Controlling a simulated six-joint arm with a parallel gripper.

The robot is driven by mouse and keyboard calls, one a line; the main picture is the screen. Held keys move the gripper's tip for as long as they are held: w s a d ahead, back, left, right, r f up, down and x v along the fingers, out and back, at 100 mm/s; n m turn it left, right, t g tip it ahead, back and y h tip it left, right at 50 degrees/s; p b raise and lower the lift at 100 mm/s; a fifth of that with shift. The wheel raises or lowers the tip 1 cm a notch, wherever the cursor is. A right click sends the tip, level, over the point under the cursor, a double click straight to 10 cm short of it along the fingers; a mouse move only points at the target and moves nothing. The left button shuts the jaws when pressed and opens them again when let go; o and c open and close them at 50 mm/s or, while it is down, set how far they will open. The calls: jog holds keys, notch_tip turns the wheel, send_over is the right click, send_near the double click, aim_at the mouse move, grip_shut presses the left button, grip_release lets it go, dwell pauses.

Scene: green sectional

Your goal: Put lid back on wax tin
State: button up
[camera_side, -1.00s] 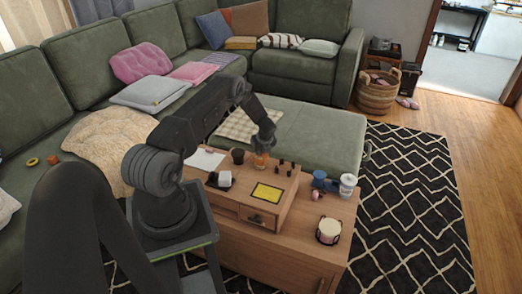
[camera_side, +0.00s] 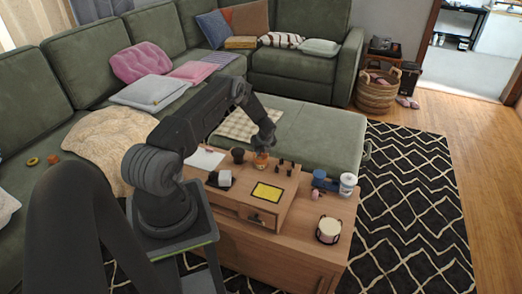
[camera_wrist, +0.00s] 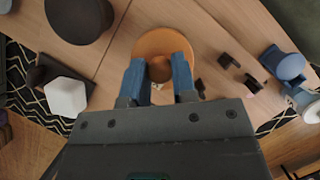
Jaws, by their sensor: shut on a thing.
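The orange lid (camera_wrist: 165,43) is a round disc with a knob (camera_wrist: 160,68) in the wrist view. My gripper (camera_wrist: 159,75) has its two blue fingertips on either side of this knob and is shut on it. In the side view my gripper (camera_side: 265,146) points down over the wooden table, with the orange lid (camera_side: 260,161) below it. The tin is mostly hidden under the lid and fingers. I cannot tell whether the lid rests on it or hangs just above.
A dark pot (camera_side: 237,155) and a white block (camera_side: 224,178) stand left of the lid. Small black pieces (camera_side: 284,165) stand to its right. A blue object (camera_side: 318,176) and a white canister (camera_side: 347,185) are farther right. A yellow panel (camera_side: 268,192) lies in front.

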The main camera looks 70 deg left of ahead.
jog(key=o, duration=1)
jog(key=shift+o, duration=0.3)
jog(key=o, duration=0.4)
jog(key=shift+r, duration=3.5)
grip_shut()
